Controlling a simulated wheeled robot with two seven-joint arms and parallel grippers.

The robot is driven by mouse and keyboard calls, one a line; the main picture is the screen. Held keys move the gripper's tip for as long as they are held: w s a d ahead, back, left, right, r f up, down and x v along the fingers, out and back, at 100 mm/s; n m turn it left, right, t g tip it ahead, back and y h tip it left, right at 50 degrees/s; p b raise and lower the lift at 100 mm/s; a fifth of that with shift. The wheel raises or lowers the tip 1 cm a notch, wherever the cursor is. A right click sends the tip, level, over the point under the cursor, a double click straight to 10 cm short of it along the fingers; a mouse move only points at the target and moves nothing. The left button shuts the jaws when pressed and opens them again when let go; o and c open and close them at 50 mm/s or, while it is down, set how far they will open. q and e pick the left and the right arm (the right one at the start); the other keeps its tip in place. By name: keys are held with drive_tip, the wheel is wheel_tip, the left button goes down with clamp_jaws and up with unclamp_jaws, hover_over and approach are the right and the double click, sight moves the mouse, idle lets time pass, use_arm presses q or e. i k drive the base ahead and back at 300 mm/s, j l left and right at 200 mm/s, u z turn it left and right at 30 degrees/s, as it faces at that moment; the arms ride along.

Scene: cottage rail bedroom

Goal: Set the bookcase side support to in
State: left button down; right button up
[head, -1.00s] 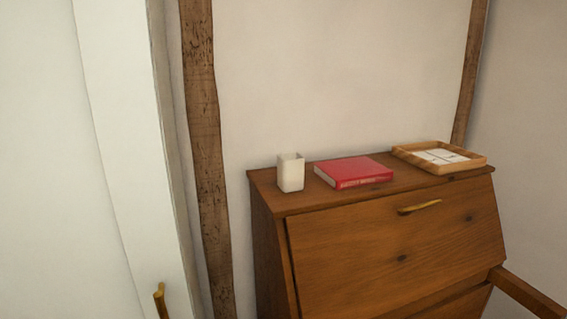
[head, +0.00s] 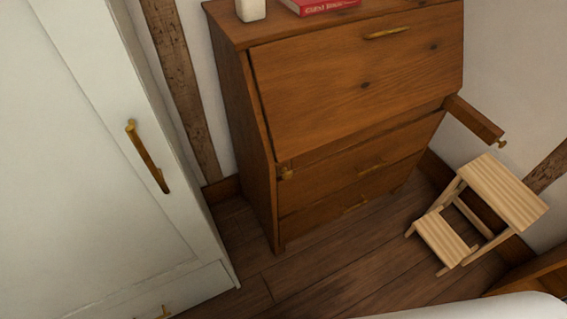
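A brown wooden bureau-like bookcase (head: 350,90) with a slanted front stands against the wall in the head view. Its slanted panel is closed, with a brass handle near the top. A wooden side support (head: 474,118) sticks out from the right side of its front, with a small brass knob at its end. On the left side a similar brass knob (head: 287,174) sits close against the front, so that support looks pushed in. Neither of my grippers is in view.
A white wardrobe (head: 90,150) with a brass handle stands close on the left. A light wooden step stool (head: 500,192) stands on the floor below and right of the extended support. Dark floorboards (head: 320,265) are clear before the bookcase. A white cup (head: 250,9) and red book (head: 318,5) lie on top.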

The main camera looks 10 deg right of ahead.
sight(490, 133)
drive_tip(key=z, duration=1.75)
drive_tip(key=i, duration=0.45)
